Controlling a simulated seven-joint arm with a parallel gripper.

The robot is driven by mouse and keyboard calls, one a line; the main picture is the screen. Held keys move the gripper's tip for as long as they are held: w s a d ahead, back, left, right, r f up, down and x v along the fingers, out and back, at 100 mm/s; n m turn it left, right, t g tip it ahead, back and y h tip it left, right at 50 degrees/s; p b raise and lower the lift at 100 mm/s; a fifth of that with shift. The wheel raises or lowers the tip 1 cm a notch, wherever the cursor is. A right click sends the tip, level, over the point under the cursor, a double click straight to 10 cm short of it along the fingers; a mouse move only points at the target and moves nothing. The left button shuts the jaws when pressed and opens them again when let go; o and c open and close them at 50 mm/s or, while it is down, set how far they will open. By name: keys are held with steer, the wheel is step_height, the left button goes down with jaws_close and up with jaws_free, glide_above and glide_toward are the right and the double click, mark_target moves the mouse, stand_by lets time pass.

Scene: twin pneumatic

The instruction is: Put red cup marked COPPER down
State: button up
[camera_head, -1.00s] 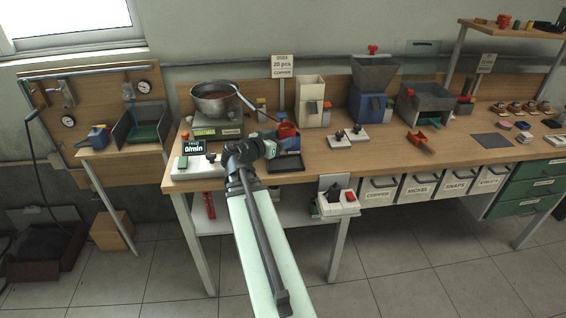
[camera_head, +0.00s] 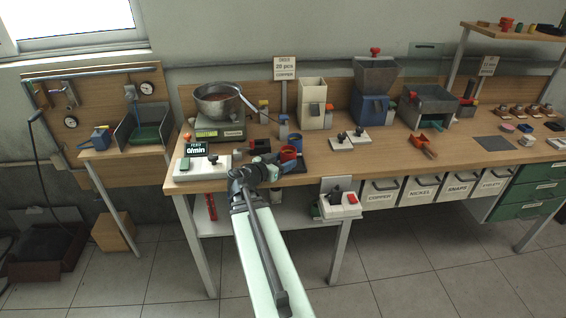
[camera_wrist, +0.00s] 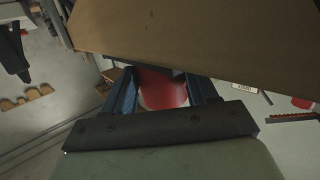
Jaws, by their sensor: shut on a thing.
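My gripper (camera_head: 276,163) is shut on the cup from the front left. In the wrist view the red cup (camera_wrist: 163,88) sits between the two dark fingers (camera_wrist: 165,78), partly hidden by the gripper body.
A scale with a metal pan (camera_head: 216,103) stands behind left, and a feed display (camera_head: 196,149) at left. A cream hopper (camera_head: 312,105) is behind.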

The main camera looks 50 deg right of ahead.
mark_target(283, 162)
steer(key=shift+f, duration=0.3)
steer(key=o, duration=1.1)
steer(key=shift+r, duration=0.2)
steer(key=shift+v, duration=2.75)
